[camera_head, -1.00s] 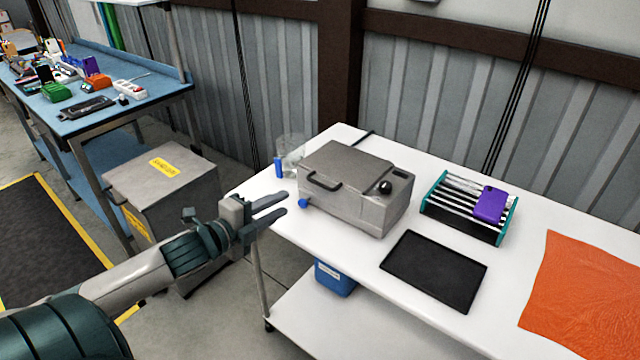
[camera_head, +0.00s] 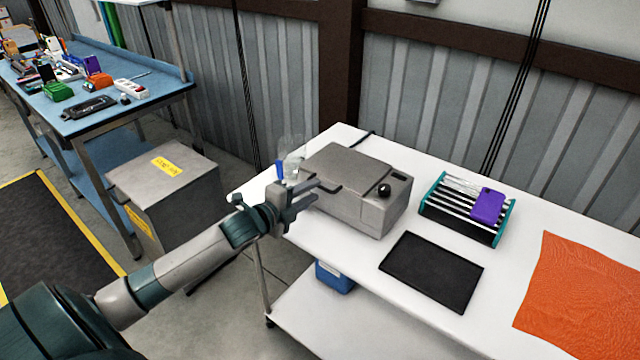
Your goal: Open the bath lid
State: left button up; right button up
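The bath is a grey metal box (camera_head: 375,211) on the white table, with a flat grey lid (camera_head: 352,165) that lies closed on top. A dark bar handle (camera_head: 331,188) sits at the lid's left front edge, partly hidden by my gripper. My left gripper (camera_head: 314,192) is at the handle's left end, its two fingers apart and pointing at it. I cannot tell whether the fingers touch the handle. A black knob (camera_head: 384,190) is on the bath's right side. My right gripper is not in view.
A clear beaker (camera_head: 292,158) and a blue item (camera_head: 280,170) stand behind my gripper. Right of the bath are a black mat (camera_head: 432,271), a rack (camera_head: 462,212) with a purple item (camera_head: 488,206), and an orange cloth (camera_head: 575,290). A grey cabinet (camera_head: 165,185) stands left of the table.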

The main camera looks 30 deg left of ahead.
aim_at(320, 187)
pick_arm(q)
jog(key=shift+p+x, duration=0.45)
jog(key=shift+x, duration=1.8)
grip_shut()
